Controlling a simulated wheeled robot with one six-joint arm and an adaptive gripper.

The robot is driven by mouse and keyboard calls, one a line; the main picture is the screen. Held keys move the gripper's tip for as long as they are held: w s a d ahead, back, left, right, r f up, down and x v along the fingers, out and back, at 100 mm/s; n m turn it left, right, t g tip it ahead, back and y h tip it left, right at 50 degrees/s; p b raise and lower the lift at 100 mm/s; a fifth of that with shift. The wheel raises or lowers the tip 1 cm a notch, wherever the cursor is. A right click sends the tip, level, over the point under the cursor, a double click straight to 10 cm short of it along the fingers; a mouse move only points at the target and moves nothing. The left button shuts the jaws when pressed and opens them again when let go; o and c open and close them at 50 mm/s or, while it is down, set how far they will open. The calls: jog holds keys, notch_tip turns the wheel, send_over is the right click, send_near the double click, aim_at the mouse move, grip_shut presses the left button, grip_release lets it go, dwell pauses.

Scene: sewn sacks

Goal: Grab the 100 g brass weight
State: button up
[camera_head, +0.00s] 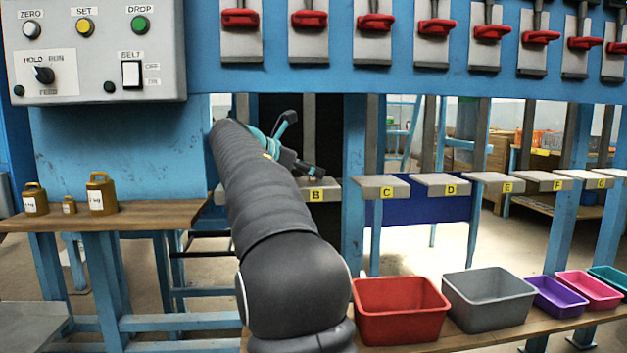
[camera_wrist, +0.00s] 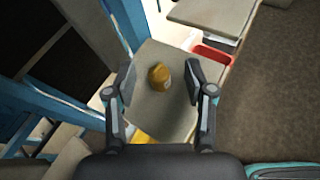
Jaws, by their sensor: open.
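A small brass-coloured weight (camera_wrist: 159,78) stands on a grey plate (camera_wrist: 163,112) in the wrist view. I cannot read any marking on it. My gripper (camera_wrist: 160,74) is open, with one finger on each side of this weight and a gap at both sides. In the head view my gripper (camera_head: 303,146) is partly behind my arm, near the plate labelled B (camera_head: 321,187); the small weight is hidden there. Three other brass weights, a medium one (camera_head: 35,200), a tiny one (camera_head: 69,206) and a large one (camera_head: 101,193), stand on the wooden table at left.
The wooden table (camera_head: 150,217) is at left. Labelled plates C (camera_head: 381,187) and D (camera_head: 442,185) continue the row to the right. A red bin (camera_head: 400,310), a grey bin (camera_head: 489,298) and several coloured bins line the front shelf. A control box (camera_head: 95,55) hangs upper left.

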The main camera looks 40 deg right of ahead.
jog(key=shift+d+f, duration=0.3)
jog(key=shift+d, duration=0.35)
grip_shut()
jog(key=shift+r, duration=0.1)
